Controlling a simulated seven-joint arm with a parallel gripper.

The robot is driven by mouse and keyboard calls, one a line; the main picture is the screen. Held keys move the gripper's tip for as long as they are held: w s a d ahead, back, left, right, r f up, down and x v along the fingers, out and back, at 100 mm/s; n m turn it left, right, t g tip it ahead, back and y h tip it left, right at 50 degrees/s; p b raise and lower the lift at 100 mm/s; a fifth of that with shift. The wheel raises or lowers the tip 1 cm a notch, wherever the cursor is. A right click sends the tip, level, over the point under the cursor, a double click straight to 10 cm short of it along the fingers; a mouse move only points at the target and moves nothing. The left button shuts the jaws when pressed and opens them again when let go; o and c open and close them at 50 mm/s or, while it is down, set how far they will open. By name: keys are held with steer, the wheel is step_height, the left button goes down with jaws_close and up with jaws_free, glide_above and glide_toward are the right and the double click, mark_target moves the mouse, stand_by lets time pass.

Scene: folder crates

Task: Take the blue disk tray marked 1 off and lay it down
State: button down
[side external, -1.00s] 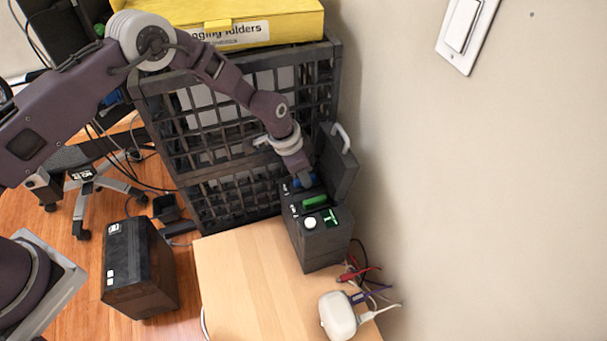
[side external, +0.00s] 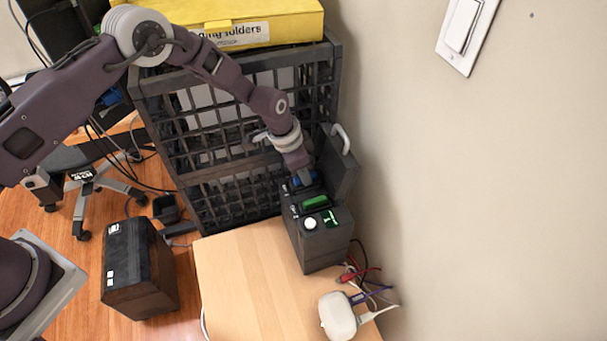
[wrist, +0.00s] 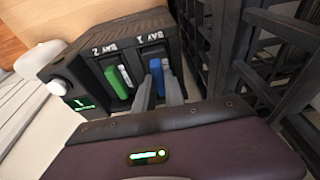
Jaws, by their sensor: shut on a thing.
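The blue disk tray (wrist: 157,76) sits in the slot labelled BAY 1 of a dark grey drive box. It also shows in the side view (side external: 301,180), partly hidden by my gripper. My gripper (wrist: 162,90) has its two fingers on either side of the blue tray and is shut on it. In the side view my gripper (side external: 304,174) reaches down to the box from the upper left. A green disk tray (wrist: 118,82) stands in BAY 2 beside it. The dark drive box (side external: 322,240) stands on the light wooden top.
The box's raised lid with a light handle (side external: 340,165) stands at its right. Black lattice crates (side external: 225,140) rise close behind, with a yellow folder box (side external: 250,22) on top. The wooden top (side external: 250,275) is clear left of the box. A white adapter (side external: 337,315) and cables lie in front.

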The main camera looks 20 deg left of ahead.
steer(key=shift+r, duration=0.8)
steer(key=shift+r, duration=0.3)
steer(key=shift+r, duration=2.9)
steer(key=shift+r, duration=0.1)
steer(key=shift+r, duration=0.85)
